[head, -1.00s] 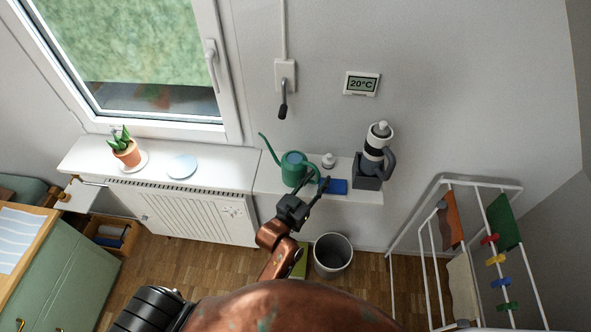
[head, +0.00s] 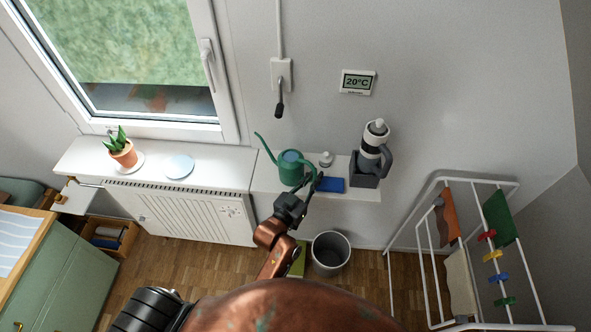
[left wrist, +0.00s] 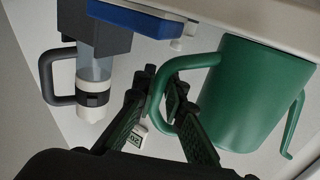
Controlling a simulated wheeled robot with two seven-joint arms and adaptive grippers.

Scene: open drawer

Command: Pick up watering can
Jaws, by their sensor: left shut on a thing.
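The green watering can (head: 291,172) stands upright on the white sill below the wall socket, its spout up to the left. In the left wrist view, which is turned over, the can (left wrist: 255,92) is large at the right, next to the ledge. My left gripper (head: 309,187) is at the can's near right side. In the left wrist view my left gripper (left wrist: 161,88) has its fingers on both sides of the can's curved green handle (left wrist: 160,95) and is shut on it. My right gripper is not in view.
Close to the right of the can are a blue box (head: 330,185), a small white bottle (head: 326,159) and a grey holder (head: 364,179) with a handled flask (head: 374,145). A potted plant (head: 123,153) and a plate (head: 178,167) are farther left. A bin (head: 330,252) stands below.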

